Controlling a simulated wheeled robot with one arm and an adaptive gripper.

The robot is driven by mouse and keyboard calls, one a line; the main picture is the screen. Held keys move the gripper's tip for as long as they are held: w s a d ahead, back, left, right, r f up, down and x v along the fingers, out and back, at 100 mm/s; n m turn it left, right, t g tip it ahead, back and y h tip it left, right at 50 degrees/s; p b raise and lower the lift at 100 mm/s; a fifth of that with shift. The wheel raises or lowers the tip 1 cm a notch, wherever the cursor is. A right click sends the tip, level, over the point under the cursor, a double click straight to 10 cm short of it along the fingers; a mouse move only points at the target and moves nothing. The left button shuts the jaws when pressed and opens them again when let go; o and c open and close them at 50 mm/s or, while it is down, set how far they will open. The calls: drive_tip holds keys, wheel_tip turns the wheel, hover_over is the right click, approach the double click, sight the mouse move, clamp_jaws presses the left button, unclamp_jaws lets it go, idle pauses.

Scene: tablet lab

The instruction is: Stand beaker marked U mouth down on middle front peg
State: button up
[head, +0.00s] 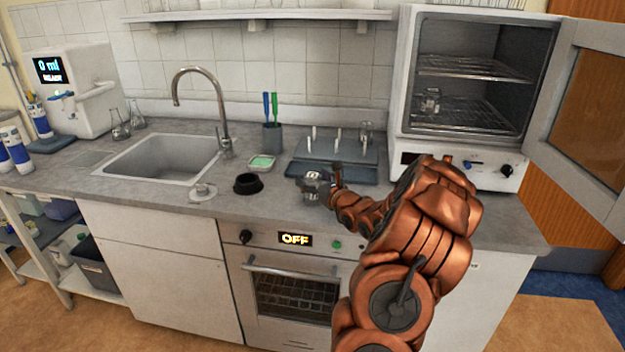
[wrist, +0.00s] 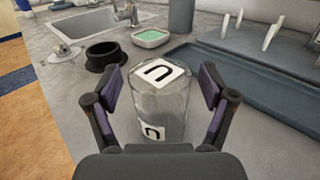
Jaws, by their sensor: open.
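The clear beaker marked U (wrist: 160,100) stands on the counter in front of the peg rack. It has one label on its upper face and one on its side, where the U looks upside down, so it appears mouth down. In the head view it (head: 312,187) is small and partly covered by my gripper (head: 325,178). In the wrist view my gripper (wrist: 160,103) is open, with one finger on each side of the beaker. The blue-grey peg rack (head: 345,172) has several pale upright pegs; its edge also shows in the wrist view (wrist: 250,90).
A black ring-shaped holder (head: 247,184), a green-filled dish (head: 262,162) and a cup with brushes (head: 272,138) stand left of the rack. The sink (head: 165,158) is farther left. The oven cabinet (head: 465,90) stands open at right, with glassware inside.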

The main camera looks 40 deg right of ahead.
drive_tip(key=shift+r+p, duration=0.25)
drive_tip(key=shift+p, duration=0.05)
drive_tip(key=s+b, duration=0.1)
drive_tip(key=s, duration=0.3)
drive_tip(key=s+a+b, duration=0.1)
drive_tip(key=s, duration=0.3)
drive_tip(key=s+a+b, duration=0.1)
drive_tip(key=s, duration=0.3)
drive_tip(key=shift+f, duration=0.1)
